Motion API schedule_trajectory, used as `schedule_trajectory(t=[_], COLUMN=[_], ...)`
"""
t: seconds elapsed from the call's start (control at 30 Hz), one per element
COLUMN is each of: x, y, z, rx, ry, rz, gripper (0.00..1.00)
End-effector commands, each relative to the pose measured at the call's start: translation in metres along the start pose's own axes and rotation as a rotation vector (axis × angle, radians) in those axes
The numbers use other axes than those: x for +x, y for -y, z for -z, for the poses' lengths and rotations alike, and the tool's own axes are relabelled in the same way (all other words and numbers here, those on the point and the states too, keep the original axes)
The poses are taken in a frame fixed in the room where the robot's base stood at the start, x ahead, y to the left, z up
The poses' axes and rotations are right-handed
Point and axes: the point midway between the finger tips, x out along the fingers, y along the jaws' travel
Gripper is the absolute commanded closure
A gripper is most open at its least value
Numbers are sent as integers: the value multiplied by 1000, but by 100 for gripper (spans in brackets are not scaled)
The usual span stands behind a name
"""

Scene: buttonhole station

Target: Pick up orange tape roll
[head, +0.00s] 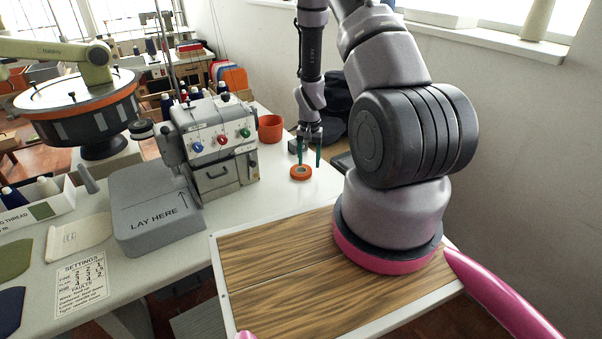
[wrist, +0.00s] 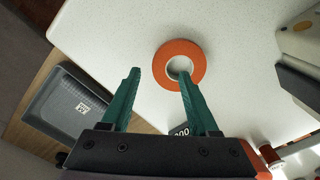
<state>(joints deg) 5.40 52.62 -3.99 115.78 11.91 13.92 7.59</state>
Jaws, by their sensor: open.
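The orange tape roll (head: 300,172) lies flat on the white table to the right of the sewing machine. In the wrist view the tape roll (wrist: 199,57) lies ahead of the fingertips, near the right finger, with its open centre showing. My gripper (head: 309,159) is above the tape roll, pointing down, with its two green fingers apart. In the wrist view my gripper (wrist: 158,78) is open and nothing is between its fingers. The right fingertip overlaps the roll's hole in that view; I cannot tell whether it touches.
The sewing machine (head: 213,139) stands left of the roll. A dark grey tray (wrist: 65,103) lies at the left in the wrist view. The white table (wrist: 110,30) is clear around the roll's far side.

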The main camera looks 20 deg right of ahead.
Motion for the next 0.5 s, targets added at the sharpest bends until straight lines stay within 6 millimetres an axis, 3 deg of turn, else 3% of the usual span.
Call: schedule_trajectory(t=[0.2,0.47,0.5], x=[31,35,35], y=[-1,0,0], z=[0,0,0], rx=[0,-1,-1], ry=[2,0,0], rz=[-1,0,0], gripper=[39,39,43])
